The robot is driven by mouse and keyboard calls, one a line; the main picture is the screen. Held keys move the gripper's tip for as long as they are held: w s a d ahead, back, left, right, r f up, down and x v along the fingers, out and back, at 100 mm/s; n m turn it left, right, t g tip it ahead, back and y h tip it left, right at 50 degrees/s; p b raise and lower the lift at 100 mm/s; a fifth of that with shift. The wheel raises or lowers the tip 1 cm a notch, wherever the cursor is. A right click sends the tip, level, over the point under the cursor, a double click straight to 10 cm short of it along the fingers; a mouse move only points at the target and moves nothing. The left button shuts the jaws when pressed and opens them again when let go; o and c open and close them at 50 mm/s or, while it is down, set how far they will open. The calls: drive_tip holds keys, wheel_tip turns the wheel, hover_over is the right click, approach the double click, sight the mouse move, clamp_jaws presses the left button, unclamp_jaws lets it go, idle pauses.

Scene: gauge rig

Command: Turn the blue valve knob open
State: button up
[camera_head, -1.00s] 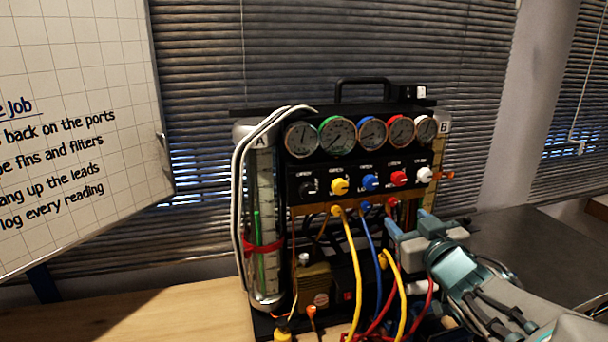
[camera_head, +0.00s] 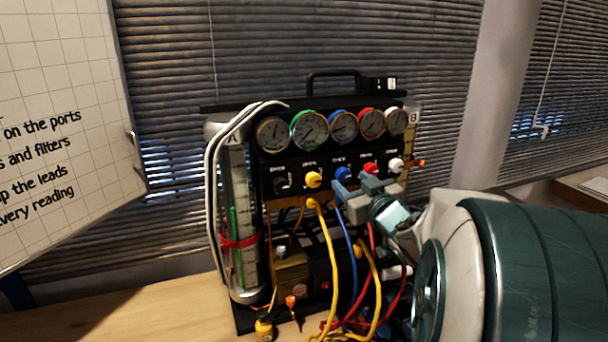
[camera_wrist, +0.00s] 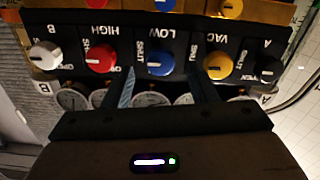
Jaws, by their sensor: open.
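The blue valve knob (camera_head: 343,173) is on the black panel of the gauge rig, between the yellow and red knobs. In the wrist view, which is upside down, the blue knob (camera_wrist: 160,58) sits under the label LOW, with its white mark lying sideways. My gripper (camera_head: 358,188) is open in front of the panel, close to the blue knob and just below and right of it in the head view. In the wrist view its two fingers reach toward either side of the blue knob, and no contact shows. The exact gap to the knob cannot be told.
A yellow knob (camera_head: 313,179), a red knob (camera_head: 370,167) and a white knob (camera_head: 396,164) flank the blue one. Gauges (camera_head: 343,126) sit above. Yellow hoses (camera_head: 328,250), a blue hose and red hoses hang below. Bare wooden bench (camera_head: 150,315) lies left.

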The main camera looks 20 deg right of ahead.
sight(345, 176)
drive_tip(key=shift+w+a, duration=0.1)
drive_tip(key=shift+w, duration=1.4)
drive_tip(key=c, duration=1)
drive_tip(key=shift+o, duration=0.2)
